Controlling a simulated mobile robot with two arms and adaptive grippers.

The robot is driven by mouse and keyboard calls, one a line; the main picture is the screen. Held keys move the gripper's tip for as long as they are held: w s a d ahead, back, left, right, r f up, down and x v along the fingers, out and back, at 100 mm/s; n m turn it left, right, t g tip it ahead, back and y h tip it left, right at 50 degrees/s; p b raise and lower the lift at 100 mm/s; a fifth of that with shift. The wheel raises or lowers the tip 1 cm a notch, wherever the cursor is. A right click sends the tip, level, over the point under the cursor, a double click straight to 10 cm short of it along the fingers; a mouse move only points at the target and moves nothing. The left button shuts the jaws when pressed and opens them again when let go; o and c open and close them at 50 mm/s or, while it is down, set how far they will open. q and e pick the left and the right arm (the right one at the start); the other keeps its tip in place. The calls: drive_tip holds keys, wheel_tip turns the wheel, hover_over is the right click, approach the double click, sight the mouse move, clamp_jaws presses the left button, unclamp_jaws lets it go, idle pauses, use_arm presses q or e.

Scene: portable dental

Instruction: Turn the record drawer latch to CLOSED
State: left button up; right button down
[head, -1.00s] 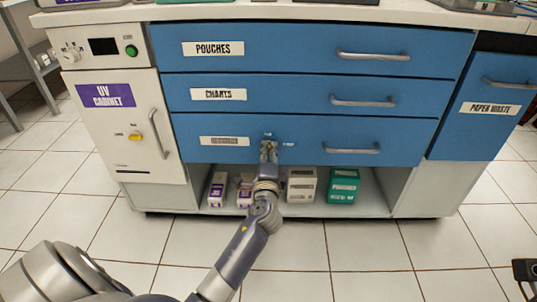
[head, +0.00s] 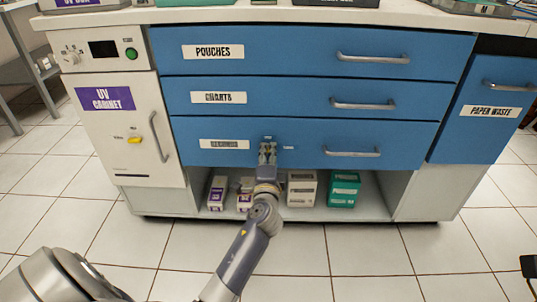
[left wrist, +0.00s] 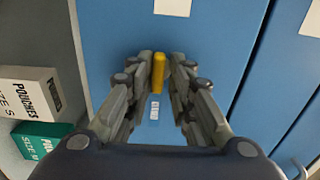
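The bottom blue drawer (head: 330,135) is closed; its label (head: 224,144) is too blurred to read. Its latch is a yellow bar (left wrist: 158,72), seen in the left wrist view, lying along the drawer's length. A small white tag (left wrist: 154,110) sits off one end, unreadable; in the head view it is right of the gripper (head: 289,148), and another tag (head: 267,139) is above the gripper. My left gripper (head: 267,151) is at the drawer front. My right gripper is not seen.
The POUCHES (head: 300,50) and CHARTS (head: 290,97) drawers above are closed. The open shelf below holds a white box (head: 301,190), a green box (head: 343,190) and purple-white boxes (head: 217,194). The UV cabinet (head: 125,150) is at left. The floor in front is clear.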

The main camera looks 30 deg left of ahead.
use_arm(q)
drive_tip(key=shift+a, duration=0.2)
drive_tip(key=shift+s+d+f, duration=0.1)
drive_tip(key=shift+s+d, duration=0.15)
drive_tip(key=v, duration=1.1)
drive_tip(key=shift+s, duration=0.2)
